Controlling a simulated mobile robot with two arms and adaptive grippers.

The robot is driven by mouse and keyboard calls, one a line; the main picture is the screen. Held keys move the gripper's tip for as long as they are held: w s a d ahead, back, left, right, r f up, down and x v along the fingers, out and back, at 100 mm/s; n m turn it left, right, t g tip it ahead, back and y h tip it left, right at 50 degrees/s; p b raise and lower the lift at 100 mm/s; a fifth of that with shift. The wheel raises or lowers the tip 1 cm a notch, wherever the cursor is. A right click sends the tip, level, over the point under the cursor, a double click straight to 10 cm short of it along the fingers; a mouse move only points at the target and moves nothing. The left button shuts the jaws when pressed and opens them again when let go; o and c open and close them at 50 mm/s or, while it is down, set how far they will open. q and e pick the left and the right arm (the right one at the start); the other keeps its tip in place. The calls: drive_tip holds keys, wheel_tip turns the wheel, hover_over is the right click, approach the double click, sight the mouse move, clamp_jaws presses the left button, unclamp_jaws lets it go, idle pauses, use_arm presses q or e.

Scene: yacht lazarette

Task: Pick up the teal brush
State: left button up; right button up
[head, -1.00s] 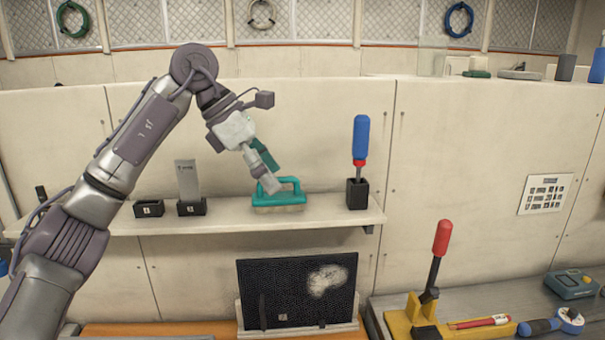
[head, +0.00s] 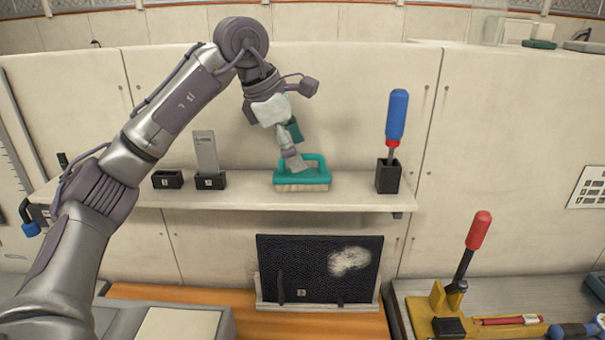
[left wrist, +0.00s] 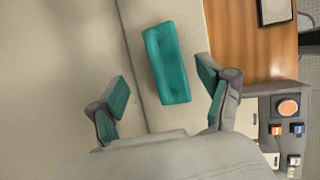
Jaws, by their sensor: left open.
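The teal brush (head: 302,174) stands on the wall shelf (head: 350,198), bristles down and its looped handle on top. In the left wrist view the teal brush (left wrist: 168,62) lies ahead of the fingertips, between their lines. My left gripper (head: 295,160) is just above and at the brush's handle in the head view. In the left wrist view my left gripper (left wrist: 162,95) is open, its teal-padded fingers wide apart with nothing between them. The part of the handle behind the gripper is hidden in the head view. My right gripper does not show.
On the shelf, a blue-handled tool (head: 396,118) stands in a black holder (head: 388,176) to the right. A grey plate in a black block (head: 210,181) and a small black block (head: 167,179) stand left. A black panel (head: 310,270) stands below.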

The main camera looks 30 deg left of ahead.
sight(307, 173)
use_arm(q)
drive_tip(key=x, duration=0.1)
drive_tip(key=p+x, duration=0.2)
drive_tip(key=x, duration=0.1)
drive_tip(key=shift+s+d+f, duration=0.1)
drive_tip(key=shift+s+d, duration=0.05)
drive_tip(key=shift+s, duration=0.25)
drive_tip(key=shift+w+d+f, duration=0.1)
drive_tip(key=shift+w+f, duration=0.2)
drive_tip(key=shift+f, duration=0.2)
drive_tip(key=c, duration=1.3)
